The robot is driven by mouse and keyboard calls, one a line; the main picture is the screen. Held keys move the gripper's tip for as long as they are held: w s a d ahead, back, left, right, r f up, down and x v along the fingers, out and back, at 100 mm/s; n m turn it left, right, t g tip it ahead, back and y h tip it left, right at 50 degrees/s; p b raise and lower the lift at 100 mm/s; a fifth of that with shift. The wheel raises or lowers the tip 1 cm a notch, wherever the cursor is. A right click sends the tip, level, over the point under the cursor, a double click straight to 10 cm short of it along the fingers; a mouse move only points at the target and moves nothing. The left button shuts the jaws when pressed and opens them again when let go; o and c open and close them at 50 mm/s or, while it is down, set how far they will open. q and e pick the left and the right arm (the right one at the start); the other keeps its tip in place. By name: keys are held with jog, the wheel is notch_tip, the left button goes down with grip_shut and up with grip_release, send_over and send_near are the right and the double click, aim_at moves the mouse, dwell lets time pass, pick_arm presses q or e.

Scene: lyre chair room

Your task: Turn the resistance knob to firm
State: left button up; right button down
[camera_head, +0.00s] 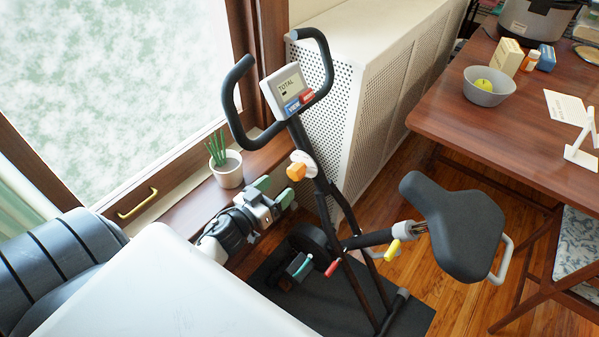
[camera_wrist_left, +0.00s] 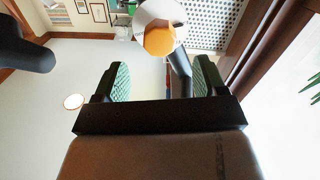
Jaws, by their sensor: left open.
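The resistance knob shows in the head view as an orange knob (camera_head: 297,171) over a white round dial (camera_head: 304,161) on the exercise bike's dark post (camera_head: 315,180). In the left wrist view the orange knob (camera_wrist_left: 160,41) sits ahead of and between the fingertips, with the white dial (camera_wrist_left: 160,11) behind it. My left gripper (camera_head: 274,193) is open and empty, with green finger pads, to the lower left of the knob. It also shows in the left wrist view (camera_wrist_left: 162,80), apart from the knob. Dial markings are not readable. My right gripper is not in view.
The bike has handlebars (camera_head: 240,85), a console (camera_head: 287,90) and a black seat (camera_head: 452,225). A potted plant (camera_head: 227,172) stands on the sill near my left arm. A white perforated radiator cover (camera_head: 325,105) is behind the bike. A wooden table (camera_head: 450,125) stands right.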

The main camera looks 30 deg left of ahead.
aim_at(292, 175)
pick_arm(q)
jog(key=w, duration=0.5)
jog(key=w+d, duration=0.1)
jog(key=w, duration=0.2)
jog(key=shift+f, duration=0.1)
jog(key=shift+s, duration=0.1)
jog(key=shift+c, duration=0.3)
jog(key=c, duration=0.9)
